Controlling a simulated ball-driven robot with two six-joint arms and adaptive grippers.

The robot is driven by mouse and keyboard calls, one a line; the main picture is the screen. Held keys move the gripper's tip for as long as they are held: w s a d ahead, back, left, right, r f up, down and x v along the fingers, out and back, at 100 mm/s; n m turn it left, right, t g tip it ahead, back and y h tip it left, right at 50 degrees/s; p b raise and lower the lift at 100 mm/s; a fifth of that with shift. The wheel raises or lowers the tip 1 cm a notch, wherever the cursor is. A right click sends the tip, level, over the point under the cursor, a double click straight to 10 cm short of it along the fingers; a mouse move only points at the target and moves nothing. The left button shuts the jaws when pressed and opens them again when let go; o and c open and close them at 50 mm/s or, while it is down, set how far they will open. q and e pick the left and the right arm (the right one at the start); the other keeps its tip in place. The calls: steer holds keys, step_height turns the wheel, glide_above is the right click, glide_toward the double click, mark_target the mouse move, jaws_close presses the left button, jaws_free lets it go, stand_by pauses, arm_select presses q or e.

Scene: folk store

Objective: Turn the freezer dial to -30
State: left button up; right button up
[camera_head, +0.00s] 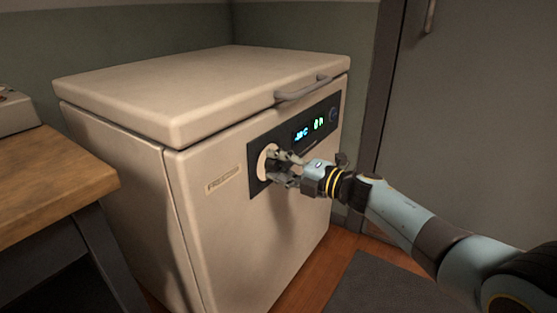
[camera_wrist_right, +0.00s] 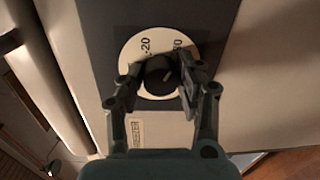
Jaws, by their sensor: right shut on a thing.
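The white chest freezer (camera_head: 235,205) stands in the middle of the head view with its lid closed. Its dark control panel (camera_head: 257,146) holds a round pale dial plate (camera_head: 264,163) at the left end. In the right wrist view a black knob (camera_wrist_right: 158,76) with a light pointer line sits on the dial plate (camera_wrist_right: 135,53), where "-20" and part of another number show. My right gripper (camera_head: 276,165) is shut on the knob, its fingers (camera_wrist_right: 164,84) on either side of it. The lit display (camera_head: 308,130) is too small to read surely. My left gripper is out of view.
A wooden table (camera_head: 50,180) stands at the left with a grey device (camera_head: 15,110) on it. The lid handle (camera_head: 302,90) juts out above the panel. A grey door (camera_head: 480,120) and a dark floor mat (camera_head: 385,283) lie to the right.

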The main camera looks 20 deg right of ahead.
steer(key=shift+m, duration=0.3)
steer(key=o, duration=1.1)
steer(key=shift+d, duration=0.1)
steer(key=shift+o, duration=0.2)
steer(key=shift+s+d, duration=0.1)
steer(key=shift+s, duration=0.05)
steer(key=v, duration=1.1)
steer(key=shift+s+d, duration=0.15)
steer(key=shift+s, duration=0.1)
steer(key=shift+f, duration=0.15)
